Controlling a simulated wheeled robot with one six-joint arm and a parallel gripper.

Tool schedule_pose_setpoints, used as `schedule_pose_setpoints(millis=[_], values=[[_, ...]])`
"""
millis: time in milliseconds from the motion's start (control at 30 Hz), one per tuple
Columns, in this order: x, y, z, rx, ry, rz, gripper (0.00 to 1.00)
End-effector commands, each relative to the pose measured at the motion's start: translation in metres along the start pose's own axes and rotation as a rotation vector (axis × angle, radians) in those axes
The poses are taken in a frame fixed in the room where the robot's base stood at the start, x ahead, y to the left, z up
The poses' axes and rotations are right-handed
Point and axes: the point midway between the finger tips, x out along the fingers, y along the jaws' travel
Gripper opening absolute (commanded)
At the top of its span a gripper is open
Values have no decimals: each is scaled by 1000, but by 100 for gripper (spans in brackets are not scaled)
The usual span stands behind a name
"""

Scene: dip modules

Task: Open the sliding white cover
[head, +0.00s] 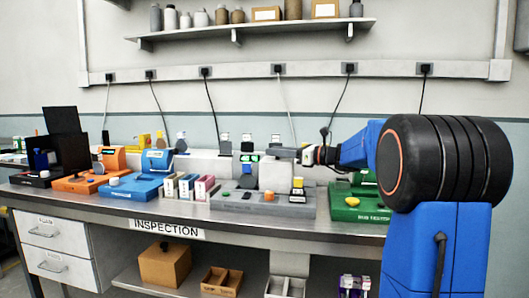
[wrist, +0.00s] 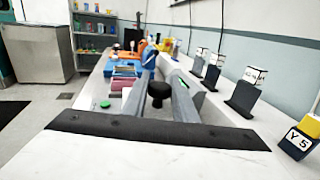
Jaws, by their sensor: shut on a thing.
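The white cover (head: 273,173) stands upright at the back of a grey module (head: 260,203) in the middle of the bench in the head view. My gripper (head: 277,152) reaches in from the right to the top of the cover. In the wrist view, my gripper's two grey fingers (wrist: 160,92) are closed around a round black knob (wrist: 159,89) on a short stem. The knob seems to belong to the cover, but the fingers hide the join. I cannot tell how far the cover stands open.
An orange module (head: 85,184), a blue module (head: 132,188) and several coloured blocks (head: 188,187) stand to the left. A green module (head: 357,205) stands right, partly behind my arm. A label block marked Y5 (wrist: 298,138) and several dark stands (wrist: 243,97) line the back ledge.

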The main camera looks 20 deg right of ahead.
Motion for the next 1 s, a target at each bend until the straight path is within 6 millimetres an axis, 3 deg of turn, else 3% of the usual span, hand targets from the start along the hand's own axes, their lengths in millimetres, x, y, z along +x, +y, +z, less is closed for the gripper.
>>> schedule_pose_setpoints(millis=[433,467,500,533,833,1000], values=[[-9,-2,0,1,0,0,0],[-8,-2,0,1,0,0,33],[-8,-2,0,1,0,0,42],[-8,-2,0,1,0,0,44],[-9,-2,0,1,0,0,44],[-23,-3,0,1,0,-3,44]])
